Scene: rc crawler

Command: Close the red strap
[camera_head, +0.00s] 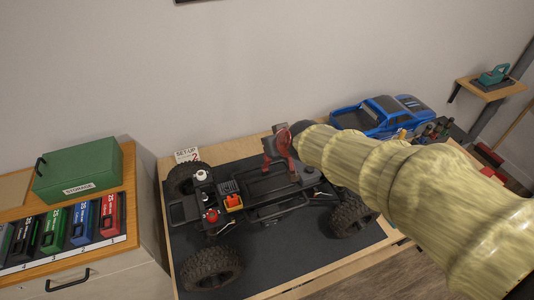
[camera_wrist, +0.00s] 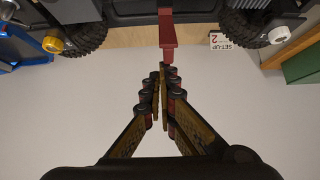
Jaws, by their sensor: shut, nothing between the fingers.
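The red strap (camera_wrist: 168,38) shows in the wrist view at the top middle, as a flat red band with a wider end. It stands out from the dark chassis. My gripper (camera_wrist: 162,72) is shut and empty, with its fingertips just short of the strap's free end; I cannot tell whether they touch. In the head view, the red strap (camera_head: 291,159) rises from the rear part of the crawler chassis (camera_head: 262,186). The end of my arm partly covers that area, and my fingers are hard to make out there.
The chassis stands on a black mat (camera_head: 190,236) on a wooden table. A blue truck body (camera_head: 383,115) and several small bottles are at the right. A green storage box (camera_head: 78,172) and several coloured cases stand on a cabinet at the left. A "SET-UP 2" card (camera_head: 187,155) stands behind.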

